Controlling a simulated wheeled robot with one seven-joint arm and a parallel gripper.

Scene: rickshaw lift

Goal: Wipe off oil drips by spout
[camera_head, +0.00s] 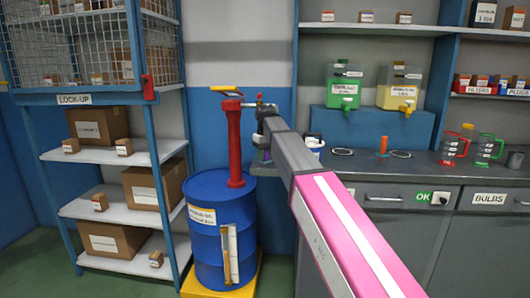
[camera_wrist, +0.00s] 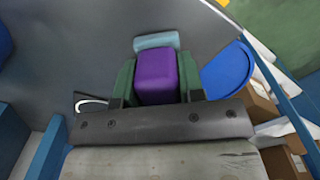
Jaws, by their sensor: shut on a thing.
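My gripper (camera_wrist: 156,92) has two dark green fingers shut on a purple block (camera_wrist: 155,72), perhaps a sponge. A pale blue piece shows just beyond the block. In the head view, a little purple and green shows at my arm's far end, by the counter's left end. The blue drum (camera_head: 207,210) stands left of my arm. Its red pump (camera_head: 234,145) has a yellow handle, and its outlet points right, partly behind my arm. The wrist view shows the drum's blue top (camera_wrist: 228,72) right of my gripper. I cannot make out oil drips.
The grey counter (camera_head: 455,175) holds two dispensers, a green-tapped one (camera_head: 344,88) and a yellow-tapped one (camera_head: 398,88), on a blue stand (camera_head: 368,127). Rings, an orange-topped item and measuring jugs (camera_head: 488,149) stand there. Shelves with cardboard boxes (camera_head: 153,187) fill the left.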

